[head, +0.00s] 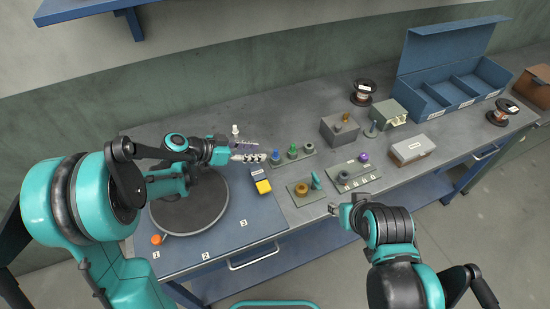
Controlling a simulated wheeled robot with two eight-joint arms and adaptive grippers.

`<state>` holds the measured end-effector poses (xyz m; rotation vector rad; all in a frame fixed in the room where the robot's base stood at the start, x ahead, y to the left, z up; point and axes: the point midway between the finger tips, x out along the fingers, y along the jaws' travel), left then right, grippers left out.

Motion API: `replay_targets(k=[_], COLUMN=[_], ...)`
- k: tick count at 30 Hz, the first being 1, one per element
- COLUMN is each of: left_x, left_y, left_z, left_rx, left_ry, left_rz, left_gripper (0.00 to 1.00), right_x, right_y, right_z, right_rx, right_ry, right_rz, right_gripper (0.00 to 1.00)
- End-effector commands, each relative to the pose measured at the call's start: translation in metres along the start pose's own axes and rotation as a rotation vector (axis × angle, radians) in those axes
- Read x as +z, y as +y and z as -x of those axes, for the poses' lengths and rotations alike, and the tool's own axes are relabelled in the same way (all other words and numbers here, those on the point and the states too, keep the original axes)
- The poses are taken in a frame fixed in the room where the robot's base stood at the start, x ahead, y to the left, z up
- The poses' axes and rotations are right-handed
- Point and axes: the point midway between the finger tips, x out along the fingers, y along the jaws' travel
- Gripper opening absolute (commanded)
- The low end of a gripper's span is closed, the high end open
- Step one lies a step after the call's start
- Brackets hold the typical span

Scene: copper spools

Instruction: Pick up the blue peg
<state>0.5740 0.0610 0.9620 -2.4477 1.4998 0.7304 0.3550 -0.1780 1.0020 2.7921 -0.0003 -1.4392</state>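The blue peg (275,155) stands at the left end of a grey-green peg holder (300,157) on the workbench. A green peg (292,151) and a brownish peg (308,146) stand to its right in the same holder. My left gripper (263,158) points right, with its tips just left of the blue peg. Whether the tips touch the peg or are parted is too small to tell. My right gripper (335,209) is at the bench's front edge, well away from the blue peg; its fingers are small and partly hidden by its own arm.
A round dark turntable (190,205) lies on a blue mat under my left arm. Two more fixtures (300,190) (355,176) stand in front of the holder. Boxes, spools and an open blue case (425,100) fill the right.

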Motion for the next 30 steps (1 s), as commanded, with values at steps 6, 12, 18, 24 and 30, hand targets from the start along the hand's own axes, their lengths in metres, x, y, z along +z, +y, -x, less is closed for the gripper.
replay_targets(k=[6, 12, 18, 24, 30], left_x=[0.010, 0.010, 0.008, 0.005, 0.002], left_y=[-0.015, -0.015, -0.014, -0.012, -0.012], left_z=[-0.018, -0.034, -0.053, -0.083, -0.098], left_rx=[0.047, 0.054, 0.054, 0.055, 0.052], left_ry=[0.107, 0.124, 0.123, 0.122, 0.122], left_rz=[-0.117, -0.139, -0.136, -0.138, -0.135], left_gripper=[0.38, 0.38, 0.38, 0.38, 0.38], right_x=[0.003, 0.006, 0.009, 0.015, 0.017], right_y=[0.000, 0.000, 0.000, 0.000, 0.000], right_z=[-0.004, -0.008, -0.013, -0.021, -0.023], right_rx=[0.000, 0.000, 0.000, 0.000, 0.000], right_ry=[0.000, 0.000, 0.000, 0.000, 0.000], right_rz=[0.000, 0.000, 0.000, 0.000, 0.000], right_gripper=[0.40, 0.40, 0.40, 0.40, 0.40])
